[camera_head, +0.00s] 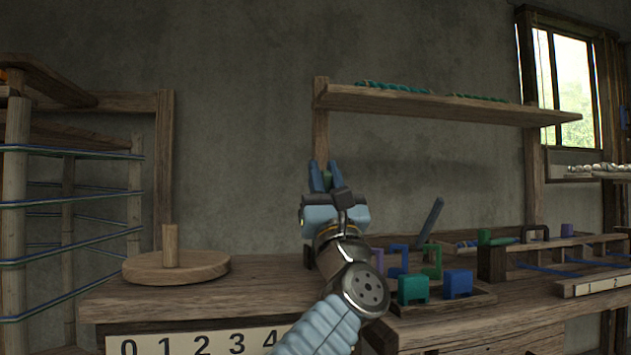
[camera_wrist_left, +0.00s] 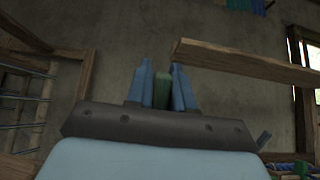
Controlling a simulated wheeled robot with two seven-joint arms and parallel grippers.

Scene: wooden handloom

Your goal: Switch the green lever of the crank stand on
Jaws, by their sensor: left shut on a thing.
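My left gripper (camera_head: 321,178) is raised above the bench, in front of the shelf's left post. Its blue fingers are shut on a narrow green piece (camera_head: 327,177). The green piece also shows in the left wrist view (camera_wrist_left: 162,88), upright between the two fingers (camera_wrist_left: 161,88). Its lower part is hidden by the gripper, so I cannot tell whether it is the lever or what it joins. I cannot make out a crank stand with certainty; my arm covers part of the bench. My right gripper is not in view.
A round wooden disc with a peg (camera_head: 176,268) sits on the bench at the left. A tray (camera_head: 470,302) with several coloured blocks lies right of my arm. A slanted blue bar (camera_head: 431,220) rises behind it. A shelf (camera_head: 425,104) hangs above. A strung frame (camera_head: 68,152) stands far left.

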